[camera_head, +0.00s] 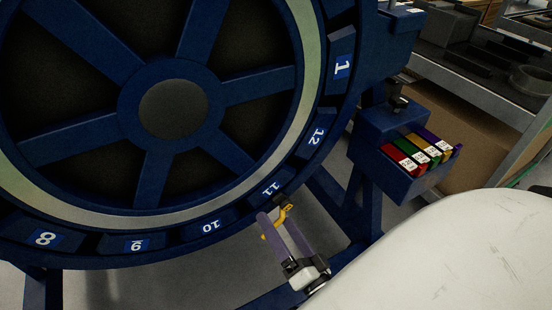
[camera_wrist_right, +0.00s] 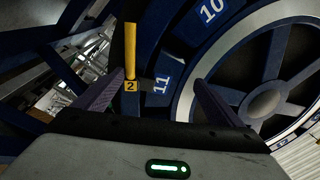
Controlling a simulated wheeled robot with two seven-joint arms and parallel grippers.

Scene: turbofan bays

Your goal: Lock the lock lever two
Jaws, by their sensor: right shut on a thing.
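Lock lever two is a yellow lever (camera_wrist_right: 130,50) with a small "2" label, beside the plate marked 11 (camera_wrist_right: 161,86) on the blue ring. In the head view, the yellow lever (camera_head: 284,215) shows at the ring's lower edge, partly hidden by purple fingers. My right gripper (camera_head: 273,218) reaches up to it from below and is shut on the lever. In the right wrist view, its fingers (camera_wrist_right: 160,76) show on both sides of the lever's base and plate 11, with the lever nearer the left finger. Their exact contact is hard to see. My left gripper is not in view.
The big blue wheel (camera_head: 119,108) with numbered plates fills the left and centre. A blue bin (camera_head: 397,178) with several coloured labelled items is fixed at the right. A grey shelf (camera_head: 480,89) stands behind it. Blue stand legs (camera_head: 340,205) are close to the right gripper.

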